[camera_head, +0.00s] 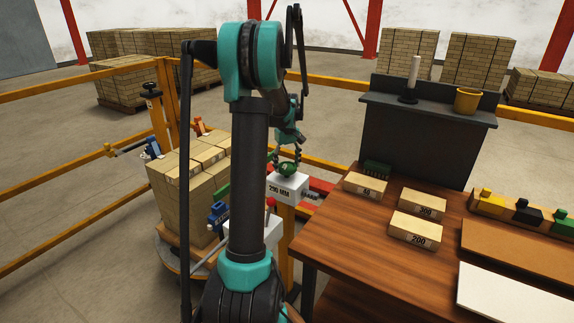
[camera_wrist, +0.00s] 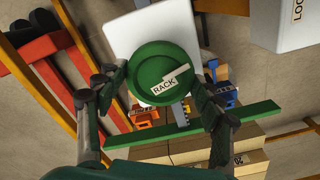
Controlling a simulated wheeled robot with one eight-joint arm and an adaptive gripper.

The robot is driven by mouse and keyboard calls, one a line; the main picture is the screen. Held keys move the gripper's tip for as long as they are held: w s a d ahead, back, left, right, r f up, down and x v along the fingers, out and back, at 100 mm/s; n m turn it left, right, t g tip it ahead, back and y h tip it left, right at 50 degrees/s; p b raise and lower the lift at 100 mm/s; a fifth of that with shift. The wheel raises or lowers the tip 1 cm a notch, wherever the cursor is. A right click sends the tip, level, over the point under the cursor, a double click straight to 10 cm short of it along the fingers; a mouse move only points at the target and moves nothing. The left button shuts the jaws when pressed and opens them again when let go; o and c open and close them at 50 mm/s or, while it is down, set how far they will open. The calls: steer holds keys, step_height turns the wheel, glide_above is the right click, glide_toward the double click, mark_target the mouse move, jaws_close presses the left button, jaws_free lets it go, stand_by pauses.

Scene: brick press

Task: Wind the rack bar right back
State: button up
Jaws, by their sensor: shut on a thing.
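A round green knob (camera_wrist: 165,72) labelled RACK sits on top of a white housing (camera_wrist: 150,35). My gripper (camera_wrist: 163,82) is shut around it, with fingers on both sides. In the head view my gripper (camera_head: 287,160) is over the green knob (camera_head: 288,169), above the white housing marked 290 MM (camera_head: 283,188). A long green bar (camera_wrist: 232,133) runs below the knob in the wrist view, above the brick stack. In the head view a bit of green bar (camera_head: 221,195) shows beside the bricks; my arm hides the rest.
A stack of bricks (camera_head: 190,190) stands left of the housing, inside yellow rails (camera_head: 60,217). Red bars (camera_wrist: 38,50) lie at the wrist view's left. A white block (camera_wrist: 285,22) is at its upper right. A wooden bench (camera_head: 350,232) with labelled blocks stands to the right.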

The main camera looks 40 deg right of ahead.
mark_target(287, 165)
steer(key=n, duration=1.1)
steer(key=shift+n, duration=2)
steer(key=o, duration=1.2)
steer(key=shift+c, duration=0.2)
step_height(287, 165, up, 12)
